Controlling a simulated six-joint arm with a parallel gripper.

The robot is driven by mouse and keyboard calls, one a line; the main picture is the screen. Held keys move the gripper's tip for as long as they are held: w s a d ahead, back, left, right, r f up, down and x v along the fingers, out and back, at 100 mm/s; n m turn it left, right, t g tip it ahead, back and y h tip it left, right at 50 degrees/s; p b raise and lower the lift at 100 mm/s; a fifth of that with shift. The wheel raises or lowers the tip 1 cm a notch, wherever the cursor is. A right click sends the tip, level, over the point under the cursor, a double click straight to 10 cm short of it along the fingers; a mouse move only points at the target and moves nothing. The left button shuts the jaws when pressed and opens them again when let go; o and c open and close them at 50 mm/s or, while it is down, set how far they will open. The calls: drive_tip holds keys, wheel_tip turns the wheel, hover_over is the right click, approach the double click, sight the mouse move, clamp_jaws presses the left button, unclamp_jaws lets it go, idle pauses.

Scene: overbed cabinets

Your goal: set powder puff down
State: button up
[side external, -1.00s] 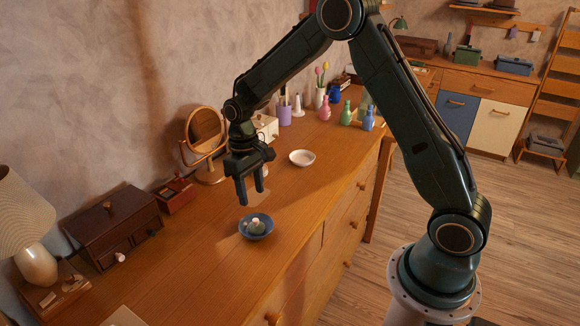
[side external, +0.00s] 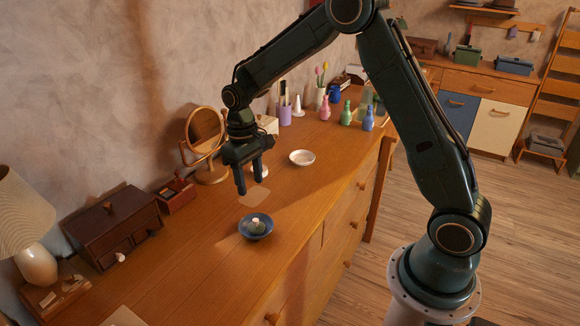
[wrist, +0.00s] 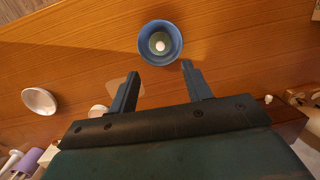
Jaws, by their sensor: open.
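The powder puff (side external: 256,225), pale green with a whitish knob on top, rests in a small blue bowl (side external: 268,233) on the wooden dresser top. In the wrist view the puff (wrist: 159,44) sits inside the blue bowl (wrist: 144,52), ahead of the fingertips. My gripper (side external: 249,180) is open and empty, held above the dresser, up and to the left of the bowl in the side view. In the wrist view its two fingers (wrist: 161,72) are spread apart with nothing between them.
A white dish (side external: 302,158) stands behind and right of my gripper. A round mirror (side external: 205,128), a red box (side external: 176,194) and a dark wooden chest (side external: 115,225) line the wall side. A pale flat patch (side external: 255,196) lies behind the bowl. The dresser top around the bowl is clear.

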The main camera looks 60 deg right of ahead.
drive_tip(key=s+a+r+t, duration=0.2)
drive_tip(key=s+r+t, duration=0.1)
drive_tip(key=s+r, duration=1.05)
drive_tip(key=s+r+t, duration=0.4)
drive_tip(key=s, duration=0.9)
drive_tip(key=shift+s+a+h, duration=0.15)
drive_tip(key=shift+a+h, duration=0.1)
drive_tip(key=shift+h, duration=0.15)
drive_tip(key=shift+r, duration=0.1)
